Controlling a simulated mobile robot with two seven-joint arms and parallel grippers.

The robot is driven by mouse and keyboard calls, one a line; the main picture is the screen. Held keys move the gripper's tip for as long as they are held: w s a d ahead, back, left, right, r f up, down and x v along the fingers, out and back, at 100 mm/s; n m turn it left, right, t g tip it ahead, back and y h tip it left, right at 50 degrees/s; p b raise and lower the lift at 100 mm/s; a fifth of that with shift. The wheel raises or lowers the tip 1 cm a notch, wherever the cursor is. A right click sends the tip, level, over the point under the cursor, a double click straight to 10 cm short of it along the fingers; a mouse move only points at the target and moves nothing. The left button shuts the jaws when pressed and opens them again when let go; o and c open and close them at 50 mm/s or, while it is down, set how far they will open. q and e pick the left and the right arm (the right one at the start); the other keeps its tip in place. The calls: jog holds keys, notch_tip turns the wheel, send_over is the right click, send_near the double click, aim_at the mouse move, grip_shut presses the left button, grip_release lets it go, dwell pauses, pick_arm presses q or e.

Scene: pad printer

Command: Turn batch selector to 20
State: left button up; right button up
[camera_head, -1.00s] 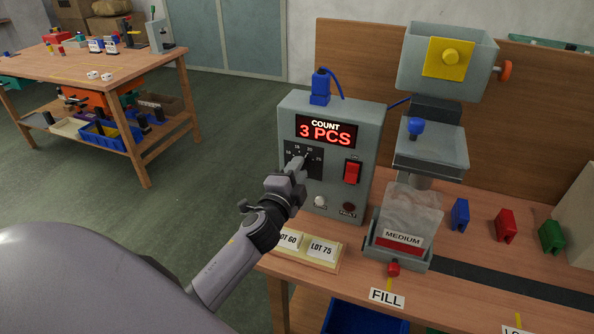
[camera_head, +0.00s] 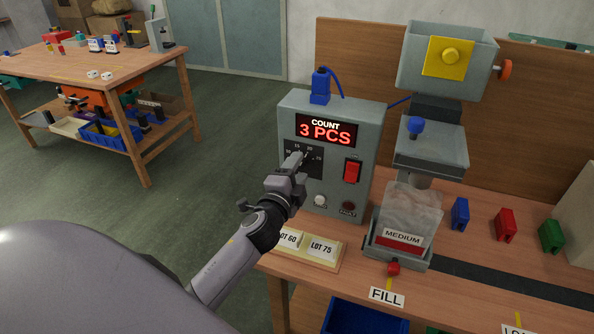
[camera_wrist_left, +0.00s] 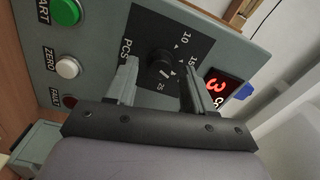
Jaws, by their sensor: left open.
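The batch selector is a small black knob (camera_wrist_left: 160,66) with a white pointer mark, on a black dial plate (camera_head: 318,172) on the front of the grey counter box (camera_head: 345,120). In the wrist view the numbers 10, 15 and 25 show; the 20 is hidden there, seemingly behind a finger. The pointer slants toward the lower right; I cannot tell its exact setting. My left gripper (camera_wrist_left: 159,75), also in the head view (camera_head: 298,160), is open with one finger on each side of the knob. Contact is unclear. The display (camera_head: 325,132) reads COUNT 3 PCS.
A red switch (camera_head: 352,171), a white button (camera_head: 320,201) and a dark fault lamp (camera_head: 348,207) sit beside and below the dial. The LOT cards (camera_head: 321,248) lie below the box. A bag filler with a MEDIUM bag (camera_head: 408,215) stands close on the right.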

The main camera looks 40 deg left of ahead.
pick_arm(q)
jog(key=v, duration=0.7)
jog(key=shift+f, duration=0.1)
dwell(0.5)
